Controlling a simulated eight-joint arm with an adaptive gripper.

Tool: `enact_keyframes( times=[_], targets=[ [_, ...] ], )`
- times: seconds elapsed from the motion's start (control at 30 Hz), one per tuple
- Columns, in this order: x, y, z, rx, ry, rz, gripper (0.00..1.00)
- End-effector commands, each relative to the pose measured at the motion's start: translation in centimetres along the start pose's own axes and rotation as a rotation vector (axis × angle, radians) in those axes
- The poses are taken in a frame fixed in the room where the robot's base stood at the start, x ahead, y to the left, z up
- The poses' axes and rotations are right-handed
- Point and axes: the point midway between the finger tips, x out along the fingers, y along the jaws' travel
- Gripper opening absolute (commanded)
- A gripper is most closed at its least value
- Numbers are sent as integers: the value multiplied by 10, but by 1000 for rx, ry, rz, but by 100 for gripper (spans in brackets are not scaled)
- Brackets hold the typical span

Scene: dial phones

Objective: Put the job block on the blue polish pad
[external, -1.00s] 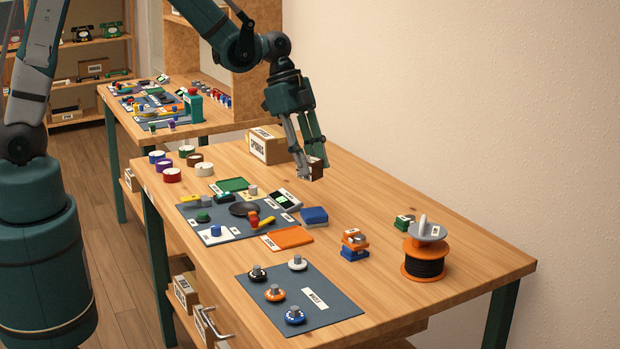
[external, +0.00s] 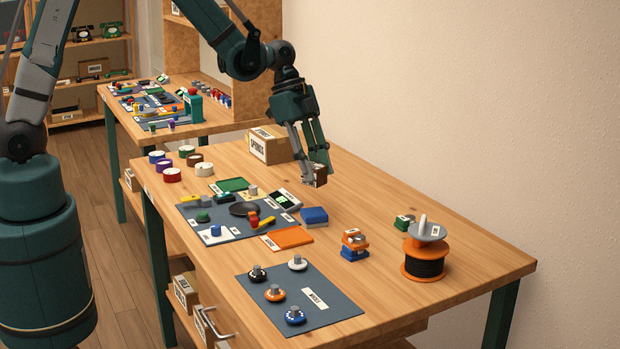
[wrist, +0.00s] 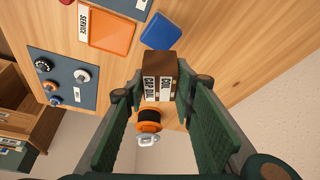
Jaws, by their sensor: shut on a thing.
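The job block appears to be the brown block (external: 321,176) held between my fingertips above the table. In the wrist view the block (wrist: 160,66) shows a dark brown top and a side with white printed labels. My gripper (external: 314,181) is shut on it, with one finger on each side; the gripper (wrist: 162,92) also shows in the wrist view. The blue polish pad (external: 314,215) lies flat on the wood below the held block in the external view, with nothing on it. The pad (wrist: 161,31) is just beyond the block in the wrist view.
An orange tray (external: 289,238) lies beside the pad, near a grey mat (external: 190,212) with small parts. A stack of orange and blue pieces (external: 354,246) and a wire spool (external: 425,264) stand to the right. A cardboard box (external: 268,147) stands behind. Wood around the pad's right is clear.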

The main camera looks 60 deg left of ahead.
Motion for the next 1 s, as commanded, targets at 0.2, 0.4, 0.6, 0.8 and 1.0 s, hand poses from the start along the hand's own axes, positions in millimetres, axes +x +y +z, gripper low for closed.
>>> enact_keyframes(
  times=[0.2,0.4,0.6,0.8,1.0],
  targets=[
    [26,-1,10,0,0,0,14],
    [35,0,14,0,0,0,14],
    [35,0,14,0,0,0,14],
    [38,0,15,0,0,0,14],
    [53,-1,22,0,0,0,14]
  ],
)
